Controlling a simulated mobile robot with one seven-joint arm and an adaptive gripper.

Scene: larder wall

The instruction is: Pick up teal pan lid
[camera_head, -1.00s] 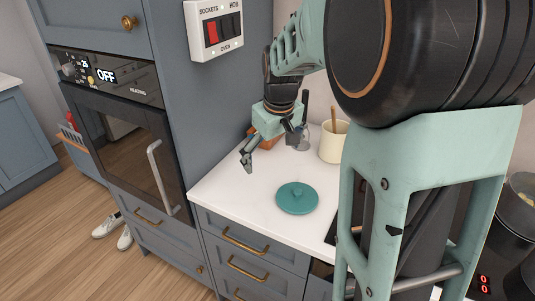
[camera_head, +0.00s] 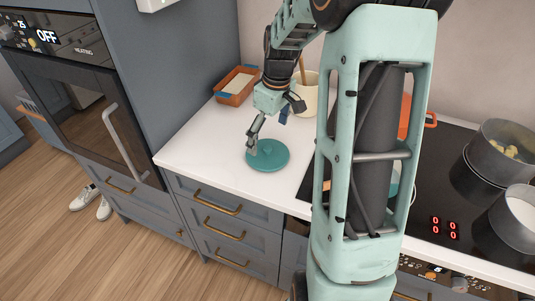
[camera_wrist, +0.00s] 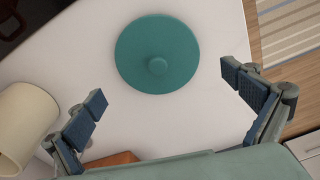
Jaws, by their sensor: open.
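The teal pan lid (camera_head: 267,155) lies flat on the white worktop, near its front edge. In the wrist view the lid (camera_wrist: 150,45) shows whole, with its round knob facing the camera. My gripper (camera_head: 254,140) is above and at the lid's left edge in the head view. In the wrist view my gripper (camera_wrist: 168,92) has its two fingers spread wide and nothing between them, with the lid beyond the fingertips. I cannot tell the exact height of the fingers above the lid.
A cream pot (camera_head: 304,94) with a wooden utensil and an orange dish (camera_head: 236,86) stand behind the lid. A black hob (camera_head: 450,165) with pans (camera_head: 501,150) is on the right. The worktop (camera_head: 195,150) left of the lid is clear.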

